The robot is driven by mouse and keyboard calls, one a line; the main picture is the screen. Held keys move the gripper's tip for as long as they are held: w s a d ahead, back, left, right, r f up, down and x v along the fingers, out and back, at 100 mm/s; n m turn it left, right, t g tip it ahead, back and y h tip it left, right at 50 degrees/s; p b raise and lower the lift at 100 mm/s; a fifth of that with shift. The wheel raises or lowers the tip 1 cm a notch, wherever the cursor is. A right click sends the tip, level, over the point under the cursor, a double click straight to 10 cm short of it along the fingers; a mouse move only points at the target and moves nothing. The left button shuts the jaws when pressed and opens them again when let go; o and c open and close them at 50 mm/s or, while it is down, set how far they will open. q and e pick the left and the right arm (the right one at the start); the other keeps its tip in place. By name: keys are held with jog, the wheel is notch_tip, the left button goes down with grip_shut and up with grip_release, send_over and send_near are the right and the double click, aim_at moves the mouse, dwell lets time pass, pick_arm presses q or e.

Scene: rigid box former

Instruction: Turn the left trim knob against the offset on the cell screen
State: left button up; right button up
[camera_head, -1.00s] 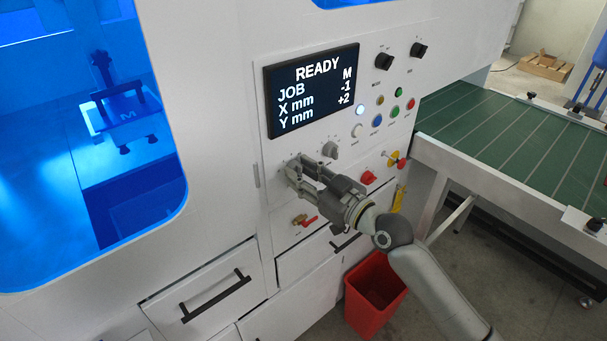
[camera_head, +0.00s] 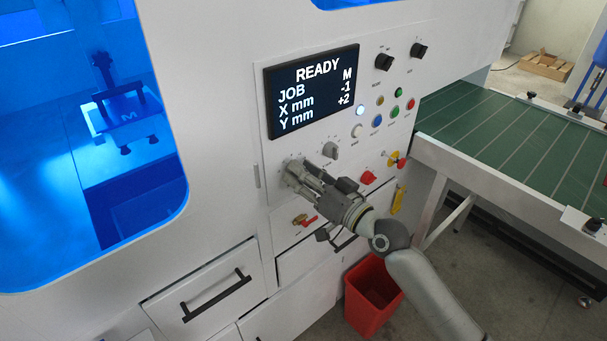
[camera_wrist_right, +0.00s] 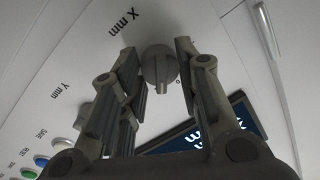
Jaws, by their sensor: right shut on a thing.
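The left trim knob (camera_wrist_right: 158,68), round and grey with a raised bar, sits by the X mm label in the right wrist view. My right gripper (camera_head: 291,173) is shut on it, and its fingers (camera_wrist_right: 160,75) lie on both sides of the knob. The other trim knob (camera_head: 330,150) is free, up and right of the gripper. The cell screen (camera_head: 312,92) reads READY, JOB M, X mm -1, Y mm +2. My left gripper is not in view.
Drawers, a red bin (camera_head: 372,295) and a green conveyor (camera_head: 510,130) surround the panel.

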dwell(0.5)
jog(key=o, duration=1)
jog(key=v, duration=1.2)
